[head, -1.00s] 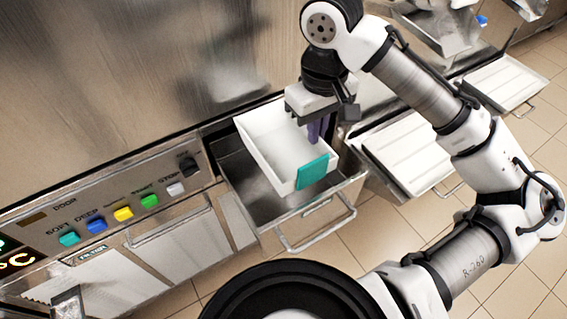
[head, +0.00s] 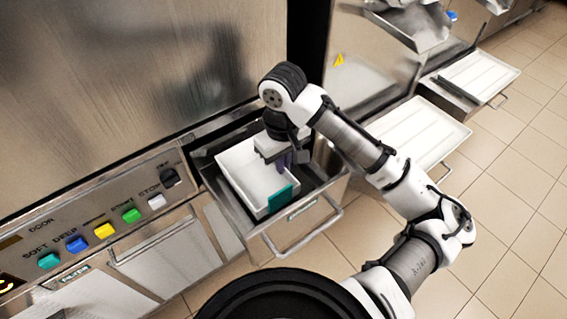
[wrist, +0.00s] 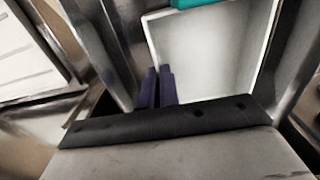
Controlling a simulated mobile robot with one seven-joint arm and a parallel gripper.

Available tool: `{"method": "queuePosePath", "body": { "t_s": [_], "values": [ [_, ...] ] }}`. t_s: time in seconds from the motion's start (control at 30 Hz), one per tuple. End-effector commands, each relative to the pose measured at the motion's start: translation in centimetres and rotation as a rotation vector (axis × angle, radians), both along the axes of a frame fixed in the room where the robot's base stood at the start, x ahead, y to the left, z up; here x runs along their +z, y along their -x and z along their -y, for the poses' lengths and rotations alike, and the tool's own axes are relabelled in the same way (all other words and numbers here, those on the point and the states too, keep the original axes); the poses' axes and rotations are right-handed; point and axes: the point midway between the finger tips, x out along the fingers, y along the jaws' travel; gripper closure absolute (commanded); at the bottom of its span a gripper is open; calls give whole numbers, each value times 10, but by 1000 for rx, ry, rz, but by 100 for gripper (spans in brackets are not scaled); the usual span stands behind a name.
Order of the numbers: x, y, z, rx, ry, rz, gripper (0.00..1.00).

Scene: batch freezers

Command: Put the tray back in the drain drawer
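The white tray (head: 243,172) with a teal tab (head: 281,198) at its front end is inside the open steel drain drawer (head: 318,212). It lies toward the drawer's left side, with a gap to the right wall. I cannot tell if its underside rests on the drawer floor. My gripper (head: 286,160) is at the tray's right wall. In the wrist view, the purple fingers (wrist: 157,88) are close together on the edge of the tray (wrist: 208,52), with its wall between them. The fingertips are partly hidden.
The freezer's control panel with coloured buttons (head: 104,230) is left of the drawer. The drawer's bar handle (head: 305,238) sticks out in front. Another white tray (head: 418,130) is on the neighbouring machine at right. The tiled floor (head: 500,200) is clear.

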Motion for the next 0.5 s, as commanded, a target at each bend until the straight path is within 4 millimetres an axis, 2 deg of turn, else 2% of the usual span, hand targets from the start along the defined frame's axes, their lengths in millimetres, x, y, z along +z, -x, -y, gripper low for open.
{"method": "queuePosePath", "body": {
  "t_s": [0.03,0.1,0.43,0.5],
  "values": [
    [-8,2,1,-2,-2,-3,100],
    [-11,2,1,-1,-1,-2,100],
    [-14,2,2,-1,0,-1,100],
    [-13,2,2,-1,1,-1,90]
  ]
}}
